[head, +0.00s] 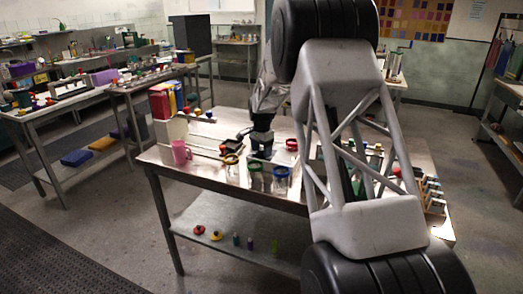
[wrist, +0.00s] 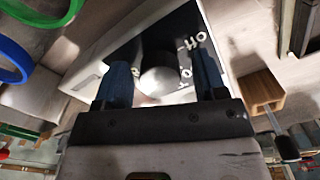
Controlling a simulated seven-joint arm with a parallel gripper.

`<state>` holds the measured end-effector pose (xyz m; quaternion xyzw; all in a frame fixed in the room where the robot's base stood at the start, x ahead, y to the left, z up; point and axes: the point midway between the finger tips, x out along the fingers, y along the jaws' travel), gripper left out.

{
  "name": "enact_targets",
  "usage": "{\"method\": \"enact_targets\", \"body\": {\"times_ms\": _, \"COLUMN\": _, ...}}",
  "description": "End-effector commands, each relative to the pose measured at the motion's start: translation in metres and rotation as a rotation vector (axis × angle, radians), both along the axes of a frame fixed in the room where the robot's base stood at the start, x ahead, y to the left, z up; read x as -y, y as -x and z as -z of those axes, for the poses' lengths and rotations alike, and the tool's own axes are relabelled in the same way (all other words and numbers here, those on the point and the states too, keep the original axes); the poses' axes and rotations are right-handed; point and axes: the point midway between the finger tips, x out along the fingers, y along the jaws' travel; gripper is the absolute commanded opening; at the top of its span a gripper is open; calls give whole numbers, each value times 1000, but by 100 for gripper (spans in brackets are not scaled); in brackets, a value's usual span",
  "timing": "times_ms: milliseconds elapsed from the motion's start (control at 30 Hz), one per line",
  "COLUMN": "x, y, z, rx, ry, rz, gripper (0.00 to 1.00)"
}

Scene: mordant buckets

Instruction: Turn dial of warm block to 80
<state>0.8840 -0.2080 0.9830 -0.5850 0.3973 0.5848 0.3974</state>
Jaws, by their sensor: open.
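The warm block (wrist: 95,67) shows in the wrist view as a pale body with a black, white-marked face. Its round silver dial (wrist: 168,82) sits on that face. My gripper (wrist: 163,78) is open, with one dark finger to the left of the dial and one to the right. I cannot tell whether either finger touches it. In the head view my gripper (head: 262,147) is low over the steel table, and I cannot make out the dial there.
A wooden holder (wrist: 263,92) is right of the block in the wrist view. My arm hides much of the table's right side.

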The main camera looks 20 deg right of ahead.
Motion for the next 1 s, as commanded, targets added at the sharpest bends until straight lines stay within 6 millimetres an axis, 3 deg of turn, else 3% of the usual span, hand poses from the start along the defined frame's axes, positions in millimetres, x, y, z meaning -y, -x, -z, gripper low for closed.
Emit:
{"method": "enact_targets", "body": {"times_ms": 367, "x": 0, "y": 0, "z": -11, "rx": 1, "ry": 0, "rz": 0, "gripper": 65}}
{"method": "enact_targets", "body": {"times_ms": 800, "x": 0, "y": 0, "z": -63, "rx": 1, "ry": 0, "rz": 0, "gripper": 65}}
{"method": "enact_targets", "body": {"times_ms": 1000, "x": 0, "y": 0, "z": -77, "rx": 1, "ry": 1, "rz": 0, "gripper": 65}}
